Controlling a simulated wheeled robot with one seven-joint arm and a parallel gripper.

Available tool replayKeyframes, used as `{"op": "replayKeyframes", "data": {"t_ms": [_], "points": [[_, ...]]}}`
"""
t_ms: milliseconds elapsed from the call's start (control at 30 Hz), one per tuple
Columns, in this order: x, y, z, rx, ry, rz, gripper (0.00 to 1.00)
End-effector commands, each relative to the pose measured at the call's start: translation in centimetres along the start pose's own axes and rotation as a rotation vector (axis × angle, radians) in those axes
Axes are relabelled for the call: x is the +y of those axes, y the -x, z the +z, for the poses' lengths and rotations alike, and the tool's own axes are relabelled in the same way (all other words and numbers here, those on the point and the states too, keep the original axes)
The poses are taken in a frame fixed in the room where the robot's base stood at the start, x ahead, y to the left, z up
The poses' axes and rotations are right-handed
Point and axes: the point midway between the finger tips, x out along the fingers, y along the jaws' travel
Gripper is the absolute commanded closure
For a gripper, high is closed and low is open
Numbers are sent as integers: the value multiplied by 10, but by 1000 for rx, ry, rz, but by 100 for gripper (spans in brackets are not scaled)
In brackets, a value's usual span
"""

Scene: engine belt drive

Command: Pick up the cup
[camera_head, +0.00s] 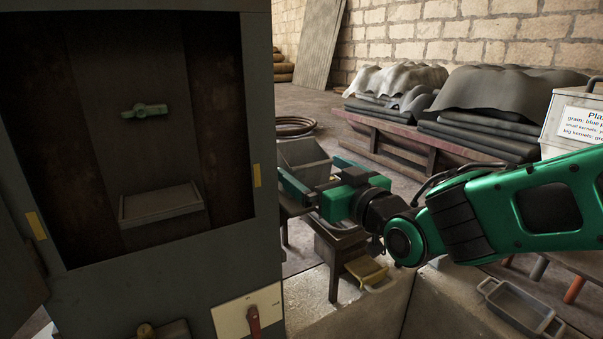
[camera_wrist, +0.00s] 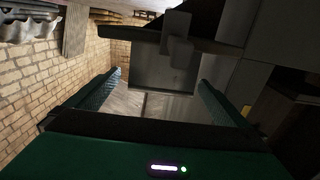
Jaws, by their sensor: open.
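No round cup shows clearly. A grey, square-sided open container (camera_head: 303,158) stands on a small dark bench just beyond my gripper (camera_head: 309,172) in the head view; I cannot tell if it is the cup. In the wrist view a grey box-like thing (camera_wrist: 150,72) with a blocky part on its upper side appears between and ahead of the fingers, probably the same container. My gripper (camera_wrist: 160,82) is open, its green fingers apart with nothing visibly held. My fingers partly overlap the container in the head view, and contact cannot be told.
A tall dark cabinet (camera_head: 262,120) stands close left of my gripper. A small yellow piece (camera_head: 367,271) sits below the bench. A grey handled tray (camera_head: 515,306) lies lower right. Stacked dark sheets (camera_head: 480,130) lie behind on a low rack (camera_head: 395,135).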

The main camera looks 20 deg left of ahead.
Motion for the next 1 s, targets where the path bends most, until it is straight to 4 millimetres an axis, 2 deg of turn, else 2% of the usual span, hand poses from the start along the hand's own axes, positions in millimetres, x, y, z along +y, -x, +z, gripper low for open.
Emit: {"op": "replayKeyframes", "data": {"t_ms": [133, 400, 467, 600, 633, 867, 1000], "points": [[0, -15, 1, -1, 1, 0, 0], [0, -17, 0, -1, 1, 0, 0], [0, -17, 0, -1, 1, 0, 12], [0, -17, 0, -1, 1, 0, 45], [0, -17, 0, -1, 1, 0, 48], [0, -17, 0, 0, 1, 0, 48], [0, -17, -10, 3, 1, 0, 48]]}}
